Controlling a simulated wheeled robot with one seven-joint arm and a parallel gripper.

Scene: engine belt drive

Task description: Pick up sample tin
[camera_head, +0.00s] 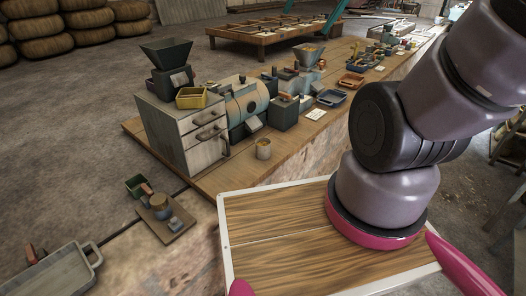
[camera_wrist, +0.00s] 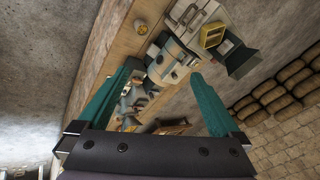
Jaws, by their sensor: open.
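In the head view my arm shows at right, but the fingers cannot be made out.
The drawer cabinet (camera_head: 185,135) carries a hopper (camera_head: 168,62) and a yellow bin (camera_head: 191,97). A cylindrical machine (camera_head: 243,103) and several blocks and trays line the bench (camera_head: 240,170). A grey tray (camera_head: 48,275) is at lower left. Bench space right of the tin is clear.

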